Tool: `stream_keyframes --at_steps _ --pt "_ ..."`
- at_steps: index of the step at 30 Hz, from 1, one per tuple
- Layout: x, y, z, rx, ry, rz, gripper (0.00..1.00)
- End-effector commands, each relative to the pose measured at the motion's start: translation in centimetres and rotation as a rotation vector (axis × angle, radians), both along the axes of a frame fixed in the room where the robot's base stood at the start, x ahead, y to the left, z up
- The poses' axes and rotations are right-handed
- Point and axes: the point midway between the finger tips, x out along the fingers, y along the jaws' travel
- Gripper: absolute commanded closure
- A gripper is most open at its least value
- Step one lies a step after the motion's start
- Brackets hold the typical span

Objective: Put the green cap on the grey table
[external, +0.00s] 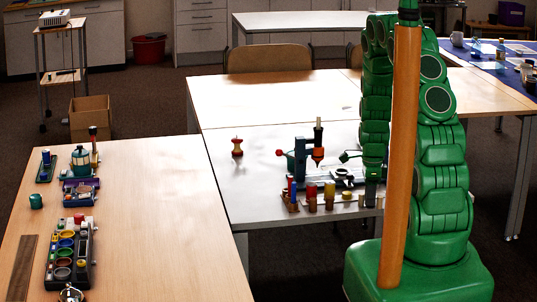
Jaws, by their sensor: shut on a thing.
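The grey table (215,180) stands in the middle, with a pale top. My gripper (371,203) points down at the right part of its front edge. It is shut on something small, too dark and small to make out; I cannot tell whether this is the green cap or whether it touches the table. A small teal-green round piece (36,201) sits on the wooden table at the left; I cannot tell whether it is a cap.
A dark blue stand (301,160) and a rack with red and yellow cylinders (311,190) crowd the grey table left of my gripper. An apple core (237,147) stands farther left. The wooden table (160,240) holds several trays; the grey table's left front is clear.

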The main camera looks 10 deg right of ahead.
Motion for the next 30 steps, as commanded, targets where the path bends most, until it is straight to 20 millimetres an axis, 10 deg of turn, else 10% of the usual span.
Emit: stream_keyframes --at_steps 6,7,12,30 --pt "0.0 0.0 -0.3 0.0 0.0 0.0 1.0" --pt "0.0 0.0 -0.3 0.0 0.0 0.0 0.73" --pt "0.0 0.0 -0.3 0.0 0.0 0.0 0.49" --pt "0.1 0.0 1.3 -0.001 -0.004 0.0 0.49"
